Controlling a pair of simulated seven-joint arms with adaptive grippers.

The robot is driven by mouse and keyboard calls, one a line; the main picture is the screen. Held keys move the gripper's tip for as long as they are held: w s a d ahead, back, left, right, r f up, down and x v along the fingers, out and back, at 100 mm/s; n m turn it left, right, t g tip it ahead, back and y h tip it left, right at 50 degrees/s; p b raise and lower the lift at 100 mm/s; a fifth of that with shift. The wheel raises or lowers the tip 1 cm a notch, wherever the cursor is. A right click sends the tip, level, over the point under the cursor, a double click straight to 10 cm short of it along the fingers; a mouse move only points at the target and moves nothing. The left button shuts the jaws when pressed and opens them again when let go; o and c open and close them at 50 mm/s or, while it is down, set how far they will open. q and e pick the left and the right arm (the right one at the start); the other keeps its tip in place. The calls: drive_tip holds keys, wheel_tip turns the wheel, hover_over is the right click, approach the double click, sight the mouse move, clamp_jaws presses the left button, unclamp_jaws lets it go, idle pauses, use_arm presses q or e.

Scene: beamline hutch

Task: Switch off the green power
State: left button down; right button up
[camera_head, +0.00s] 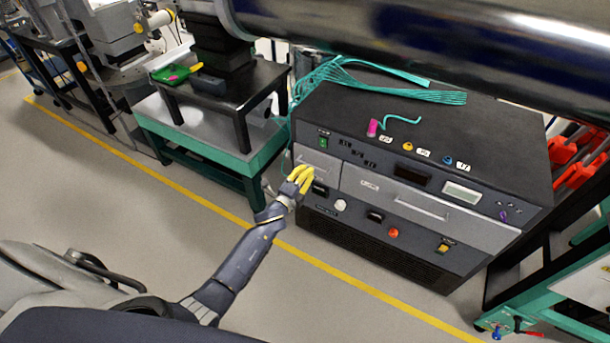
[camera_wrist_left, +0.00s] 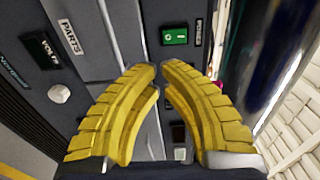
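The green power switch (camera_head: 323,142) is a small green rocker on the upper left of the front of a dark instrument cabinet (camera_head: 440,120). In the left wrist view the green switch (camera_wrist_left: 175,36) lies just beyond the fingertips, with a clear gap in the picture. My left gripper (camera_head: 300,175) has yellow fingers and is in front of the cabinet's left side, below the switch. In the left wrist view the left gripper (camera_wrist_left: 160,70) has its fingertips drawn close together, with a narrow empty gap and nothing held. Contact with the panel cannot be told. My right gripper is not in view.
The cabinet front has drawers (camera_head: 400,200), a white knob (camera_head: 340,205), an orange-red button (camera_head: 393,233) and a yellow switch (camera_head: 443,247). A green-framed table (camera_head: 215,150) stands left of it. A large dark cylinder (camera_head: 430,40) hangs above. The floor in front is clear.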

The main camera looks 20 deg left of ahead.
use_arm(q)
drive_tip(key=shift+s+a, duration=0.15)
drive_tip(key=shift+s, duration=0.45)
drive_tip(key=shift+f+n, duration=0.1)
drive_tip(key=shift+n, duration=0.2)
drive_tip(key=s+a+f+n+g+y, duration=0.1)
drive_tip(key=s+f+n+g, duration=0.2)
drive_tip(key=f, duration=0.6)
drive_tip(key=s+a+f+n+g+y, duration=0.1)
drive_tip(key=s+a+f+n, duration=0.15)
drive_tip(key=f+n, duration=0.45)
drive_tip(key=s+f+n+g, duration=0.2)
drive_tip(key=s+f+g, duration=0.2)
drive_tip(key=s+f, duration=1.25)
drive_tip(key=s+f+n+g, duration=0.1)
drive_tip(key=s+f, duration=0.4)
drive_tip(key=s, duration=0.8)
drive_tip(key=s+d+f+n+g, duration=0.1)
drive_tip(key=s+f+g, duration=0.3)
drive_tip(key=s, duration=1)
drive_tip(key=s+d+f+n+g, duration=0.1)
drive_tip(key=s+f+g, duration=0.2)
drive_tip(key=s+f, duration=0.5)
drive_tip(key=s, duration=0.6)
drive_tip(key=shift+f+y, duration=0.2)
drive_tip(key=shift+y, duration=0.2)
